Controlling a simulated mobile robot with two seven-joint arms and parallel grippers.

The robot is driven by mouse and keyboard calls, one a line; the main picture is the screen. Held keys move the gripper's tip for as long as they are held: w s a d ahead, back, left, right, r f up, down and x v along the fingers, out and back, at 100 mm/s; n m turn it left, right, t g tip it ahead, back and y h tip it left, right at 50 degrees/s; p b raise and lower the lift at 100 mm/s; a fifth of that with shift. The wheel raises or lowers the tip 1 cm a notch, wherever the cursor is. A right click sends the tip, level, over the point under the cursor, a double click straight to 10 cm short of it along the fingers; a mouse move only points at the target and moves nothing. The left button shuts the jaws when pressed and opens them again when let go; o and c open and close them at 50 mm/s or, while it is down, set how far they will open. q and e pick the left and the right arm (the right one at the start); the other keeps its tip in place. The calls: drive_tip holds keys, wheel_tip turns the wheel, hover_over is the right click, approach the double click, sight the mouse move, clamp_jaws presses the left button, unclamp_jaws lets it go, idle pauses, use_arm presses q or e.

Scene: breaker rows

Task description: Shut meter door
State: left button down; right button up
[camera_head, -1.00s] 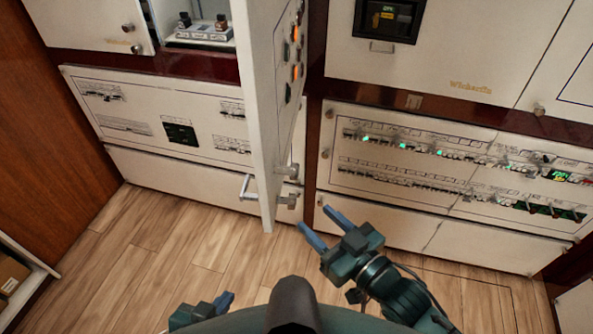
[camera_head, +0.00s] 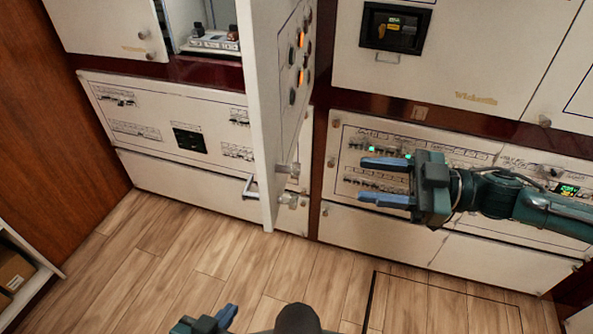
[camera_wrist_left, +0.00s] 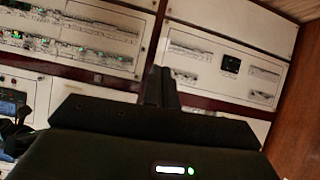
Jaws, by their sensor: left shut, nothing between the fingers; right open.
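The meter door (camera_head: 262,120) is a tall white panel that stands open, swung out from the cabinet front.
A breaker panel (camera_head: 465,155) with green lights lies behind my right gripper. A lower white panel (camera_head: 160,125) is left of the door. An open compartment (camera_head: 208,40) shows at the upper left. The wooden floor (camera_head: 180,265) is clear.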

sight(295, 171)
drive_tip(key=a, duration=0.4)
drive_tip(key=w+a+p, duration=0.1)
drive_tip(key=a, duration=0.3)
drive_tip(key=w+a+p, duration=0.1)
drive_tip(key=a, duration=0.4)
drive_tip(key=shift+w, duration=0.15)
drive_tip(key=shift+d, duration=0.1)
drive_tip(key=shift+c, duration=0.2)
clamp_jaws()
